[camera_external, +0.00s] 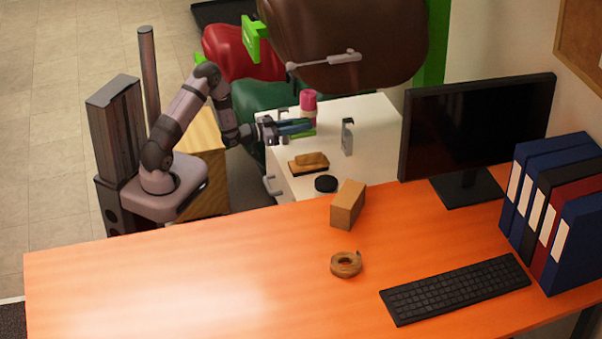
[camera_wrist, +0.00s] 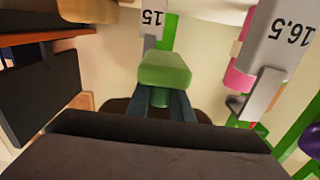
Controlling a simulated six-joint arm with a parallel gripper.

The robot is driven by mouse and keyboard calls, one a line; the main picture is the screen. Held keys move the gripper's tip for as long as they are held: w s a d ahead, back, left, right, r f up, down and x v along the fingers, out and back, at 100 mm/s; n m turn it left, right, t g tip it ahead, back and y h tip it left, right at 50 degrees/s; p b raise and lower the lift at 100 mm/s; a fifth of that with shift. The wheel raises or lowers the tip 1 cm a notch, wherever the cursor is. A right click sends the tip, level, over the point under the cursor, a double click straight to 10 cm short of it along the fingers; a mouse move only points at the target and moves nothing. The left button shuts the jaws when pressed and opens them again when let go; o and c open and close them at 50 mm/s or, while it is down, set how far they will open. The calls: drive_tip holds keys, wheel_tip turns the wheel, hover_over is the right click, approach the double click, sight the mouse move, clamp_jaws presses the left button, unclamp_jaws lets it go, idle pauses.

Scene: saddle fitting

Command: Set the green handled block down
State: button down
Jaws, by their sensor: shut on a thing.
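My gripper (camera_external: 302,127) is over the white cabinet top (camera_external: 375,120), with its fingers shut on the green handled block (camera_external: 303,133). In the wrist view the block's light green body (camera_wrist: 165,70) shows just beyond the bluish fingertips (camera_wrist: 160,104). The fingers hide most of its handle. I cannot tell whether the block touches the white top or hangs a little above it.
Grey metal brackets (camera_external: 347,137) and a pink-topped cylinder (camera_external: 308,103) stand close by. A brown handled block (camera_external: 309,162) and a black disc (camera_external: 326,184) are nearer the orange desk (camera_external: 200,280). The white top's right part is clear.

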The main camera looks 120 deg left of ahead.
drive_tip(key=shift+r, duration=0.35)
drive_tip(key=shift+w, duration=0.1)
